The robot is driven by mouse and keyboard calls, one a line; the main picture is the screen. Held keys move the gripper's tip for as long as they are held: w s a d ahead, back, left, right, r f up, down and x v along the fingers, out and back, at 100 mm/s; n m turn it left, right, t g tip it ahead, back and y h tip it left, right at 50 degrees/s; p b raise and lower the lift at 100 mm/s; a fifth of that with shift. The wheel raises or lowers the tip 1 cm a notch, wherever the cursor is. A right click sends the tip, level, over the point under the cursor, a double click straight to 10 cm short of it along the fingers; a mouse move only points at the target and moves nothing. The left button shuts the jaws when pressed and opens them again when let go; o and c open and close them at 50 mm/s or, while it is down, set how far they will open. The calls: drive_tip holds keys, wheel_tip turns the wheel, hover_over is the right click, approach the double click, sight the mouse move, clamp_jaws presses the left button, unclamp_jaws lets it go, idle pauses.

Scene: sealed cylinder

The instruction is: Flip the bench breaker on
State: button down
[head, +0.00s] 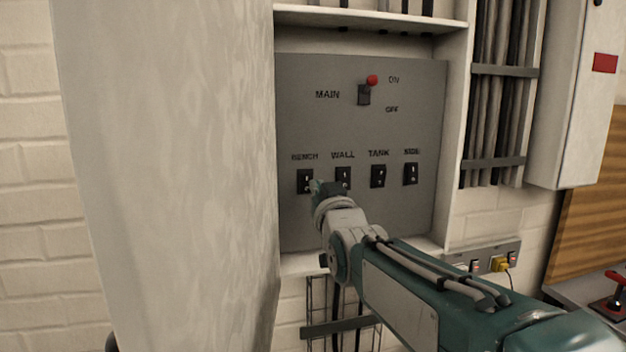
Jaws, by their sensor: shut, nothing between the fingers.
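The bench breaker (305,181) is a small black switch under the label BENCH, at the left of the lower row on the grey panel (400,222). My gripper (316,187) is shut and empty, just right of and slightly below the bench breaker in the picture, near the wall breaker (343,174). Its tip is close to the panel; I cannot tell whether it touches. The bench toggle's position is too small to read surely. The main switch (364,94) has a red knob tilted up toward ON.
The tank breaker (378,176) and side breaker (410,174) continue the row to the right. An open cabinet door (170,170) stands close on the left. Cable bundles (490,120) and a white box (575,90) are at the right. Sockets with a yellow plug (502,265) sit lower right.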

sight(310, 175)
drive_tip(key=shift+x, duration=2)
